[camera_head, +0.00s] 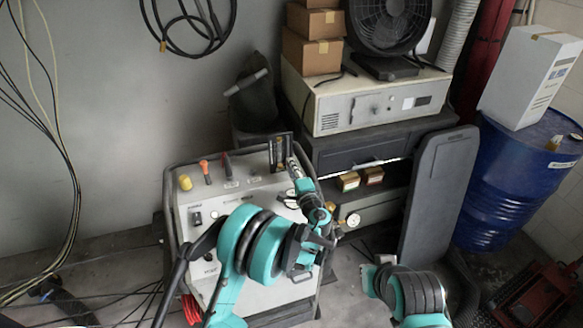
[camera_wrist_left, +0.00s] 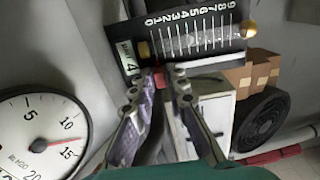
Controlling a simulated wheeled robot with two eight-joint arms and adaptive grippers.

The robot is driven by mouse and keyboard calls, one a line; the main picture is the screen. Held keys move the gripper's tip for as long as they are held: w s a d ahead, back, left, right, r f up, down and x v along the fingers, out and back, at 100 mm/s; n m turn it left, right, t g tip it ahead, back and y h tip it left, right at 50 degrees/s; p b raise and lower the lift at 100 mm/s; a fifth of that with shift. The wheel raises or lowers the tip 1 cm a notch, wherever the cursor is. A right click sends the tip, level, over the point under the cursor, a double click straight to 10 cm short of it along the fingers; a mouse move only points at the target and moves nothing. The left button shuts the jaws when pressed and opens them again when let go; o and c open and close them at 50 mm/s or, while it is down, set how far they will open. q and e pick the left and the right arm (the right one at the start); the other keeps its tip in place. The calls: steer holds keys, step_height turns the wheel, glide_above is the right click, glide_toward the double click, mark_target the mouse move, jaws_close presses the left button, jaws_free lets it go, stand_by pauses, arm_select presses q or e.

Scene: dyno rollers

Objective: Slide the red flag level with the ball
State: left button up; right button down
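The dark flow-meter panel (camera_wrist_left: 200,35) shows in the left wrist view, with white scale lines and figures from 0 to 9. The red flag (camera_wrist_left: 159,79) is at its lower edge, near the 0 end. My left gripper (camera_wrist_left: 164,73) has its fingertips close together on either side of the flag; firm contact on both sides is unclear. In the head view my left gripper (camera_head: 294,168) is at the panel (camera_head: 279,152), on top of the grey console. Brass-coloured fittings show at both panel ends. I cannot make out the ball for sure.
A white dial gauge (camera_wrist_left: 42,135) fills the left of the wrist view. On the console (camera_head: 240,195) stand a yellow knob (camera_head: 185,182) and levers. Boxes, a fan (camera_head: 388,22), a grey cabinet (camera_head: 365,100) and a blue drum (camera_head: 510,180) stand behind and right.

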mark_target(288, 151)
arm_select(q)
jaws_close()
step_height(288, 151, up, 4)
steer(key=shift+r+p, duration=0.1)
steer(key=shift+p, duration=0.8)
steer(key=o, duration=0.7)
jaws_free()
steer(key=shift+s, duration=0.1)
steer(key=v, duration=1.1)
steer(key=shift+s+d, duration=0.2)
steer(key=shift+s, duration=0.15)
steer(key=shift+a, duration=0.1)
